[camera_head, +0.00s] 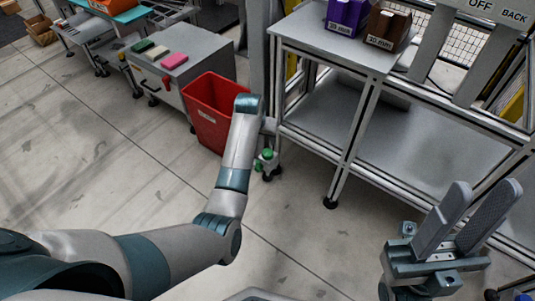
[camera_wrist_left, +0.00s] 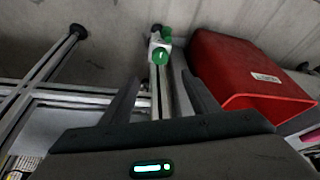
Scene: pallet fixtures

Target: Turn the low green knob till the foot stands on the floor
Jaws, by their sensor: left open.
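The low green knob (camera_head: 258,166) sits near the floor at the bottom of the workbench's near left leg, beside a second green part (camera_head: 267,153). In the left wrist view two green parts show, a nearer one (camera_wrist_left: 159,57) and a further one (camera_wrist_left: 166,31), on a pale fixture. My left gripper (camera_wrist_left: 160,78) is open and empty, its fingers on either side of the leg's line, short of the green parts. In the head view my left arm hides it. The foot at this leg is too small to tell if it touches the floor. My right gripper (camera_head: 473,218) is open and empty.
A red bin (camera_head: 207,112) stands close beside the leg; it also shows in the left wrist view (camera_wrist_left: 240,75). The workbench (camera_head: 340,48) carries a purple box (camera_head: 347,15) and a brown box (camera_head: 389,28). A grey cabinet (camera_head: 205,62) stands behind the bin. The front floor is clear.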

